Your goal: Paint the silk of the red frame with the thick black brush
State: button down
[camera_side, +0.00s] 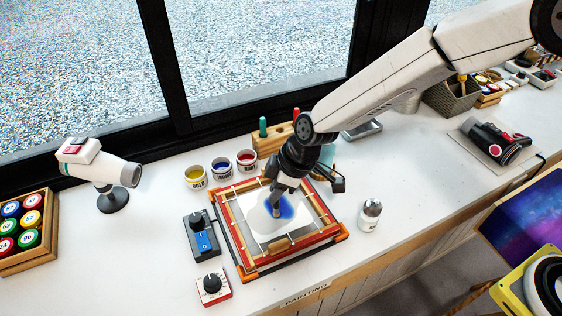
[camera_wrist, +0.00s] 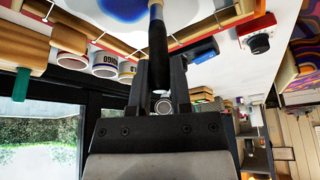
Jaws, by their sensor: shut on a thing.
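The red frame (camera_side: 234,240) lies flat on the white table, with white silk (camera_side: 246,213) stretched inside it. A blue patch (camera_side: 287,208) with a white surround lies near the middle of the silk; blue on white also shows at the top of the wrist view (camera_wrist: 118,6). My gripper (camera_side: 277,186) is above the silk, pointing down. In the wrist view my gripper (camera_wrist: 160,78) is shut on a thick black-handled brush (camera_wrist: 157,48). The brush reaches toward the blue patch; its tip is hidden, so I cannot tell if it touches.
Yellow (camera_side: 195,178), blue (camera_side: 221,170) and red (camera_side: 246,162) paint pots stand behind the frame. A wooden holder (camera_side: 268,143) with green and red handles is beside them. A switch box (camera_side: 201,234) and dial box (camera_side: 213,288) lie left; a small jar (camera_side: 370,214) stands right.

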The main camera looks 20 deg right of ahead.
jog(key=shift+a, duration=0.85)
jog(key=shift+w, duration=2.1)
jog(key=shift+r, duration=2.75)
jog(key=shift+r, duration=0.2)
